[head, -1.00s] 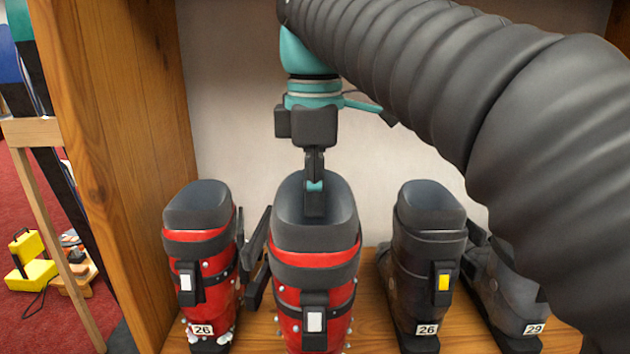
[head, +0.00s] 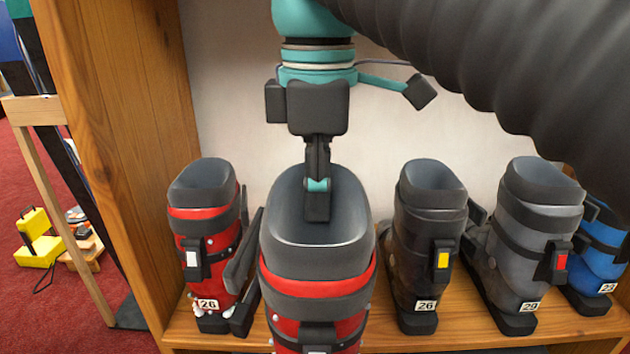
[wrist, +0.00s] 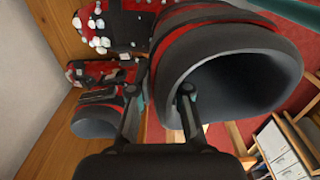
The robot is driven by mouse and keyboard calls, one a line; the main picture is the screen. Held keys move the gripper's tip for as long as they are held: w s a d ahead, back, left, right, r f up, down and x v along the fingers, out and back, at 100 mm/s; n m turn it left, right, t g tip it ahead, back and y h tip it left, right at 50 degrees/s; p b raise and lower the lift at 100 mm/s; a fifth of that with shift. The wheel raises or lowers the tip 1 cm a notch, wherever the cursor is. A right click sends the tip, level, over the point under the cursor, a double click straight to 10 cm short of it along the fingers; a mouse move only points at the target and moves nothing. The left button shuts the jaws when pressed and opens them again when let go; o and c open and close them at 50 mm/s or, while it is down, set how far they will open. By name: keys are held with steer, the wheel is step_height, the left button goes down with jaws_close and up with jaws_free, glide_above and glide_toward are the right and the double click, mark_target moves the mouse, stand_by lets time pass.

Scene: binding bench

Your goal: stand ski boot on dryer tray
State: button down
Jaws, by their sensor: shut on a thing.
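My gripper (head: 318,203) is shut on the upper cuff of a red and black ski boot (head: 318,290), with a finger inside its open top. The boot is roughly upright at the front of the shelf; its lower part is cut off by the head view's bottom edge. The wrist view shows my gripper (wrist: 163,100) at the rim of the boot's dark cuff (wrist: 245,45). I cannot make out a dryer tray in either view.
On the wooden shelf (head: 385,338), another red boot (head: 205,240) stands left, near the wooden side wall (head: 130,120). A black boot (head: 428,250), a grey boot (head: 530,230) and a blue boot (head: 600,262) stand right. A yellow item (head: 38,240) lies on the red floor.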

steer(key=shift+r, duration=0.25)
